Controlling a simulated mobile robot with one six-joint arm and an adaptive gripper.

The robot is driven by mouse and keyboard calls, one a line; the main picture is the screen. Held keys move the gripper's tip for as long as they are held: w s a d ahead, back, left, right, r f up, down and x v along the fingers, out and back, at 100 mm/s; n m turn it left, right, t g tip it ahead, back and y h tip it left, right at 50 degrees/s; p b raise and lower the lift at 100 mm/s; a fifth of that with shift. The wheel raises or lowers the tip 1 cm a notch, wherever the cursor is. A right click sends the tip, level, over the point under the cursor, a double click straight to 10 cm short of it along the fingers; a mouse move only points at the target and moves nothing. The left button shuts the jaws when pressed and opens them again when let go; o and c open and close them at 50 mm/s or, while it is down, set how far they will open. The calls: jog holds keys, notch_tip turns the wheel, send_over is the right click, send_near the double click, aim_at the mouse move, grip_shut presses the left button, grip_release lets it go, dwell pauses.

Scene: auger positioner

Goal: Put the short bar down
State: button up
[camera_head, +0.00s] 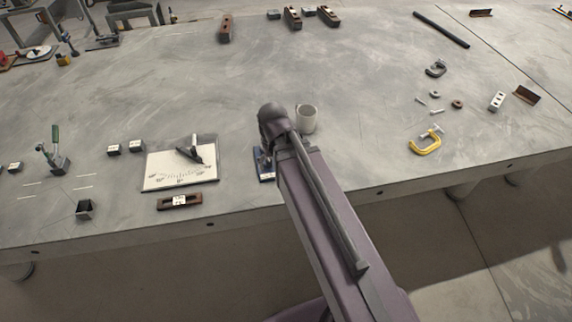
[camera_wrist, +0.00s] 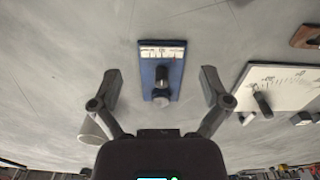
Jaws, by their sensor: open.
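I cannot make out for certain which thing is the short bar. A dark bar (camera_head: 441,29) lies at the back right of the grey table, far from my gripper. My gripper (camera_wrist: 162,88) is open, with nothing seen held between its fingers. It is above a blue device (camera_wrist: 162,72) with a white scale and a dark knob, which shows between the fingers in the wrist view. In the head view, part of the blue device (camera_head: 263,165) shows near the front edge, and my arm hides the fingers.
A grey mug (camera_head: 307,119) stands close to my wrist. A white angle-scale plate (camera_head: 160,182) and a brown block with a white label (camera_head: 179,201) lie to the left. A yellow clamp (camera_head: 425,146) lies at right.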

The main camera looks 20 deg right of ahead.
jog(key=d, duration=0.1)
jog(key=s+d, duration=0.1)
jog(key=d, duration=0.1)
jog(key=shift+s+d, duration=0.1)
jog(key=shift+s, duration=0.2)
dwell(1.1)
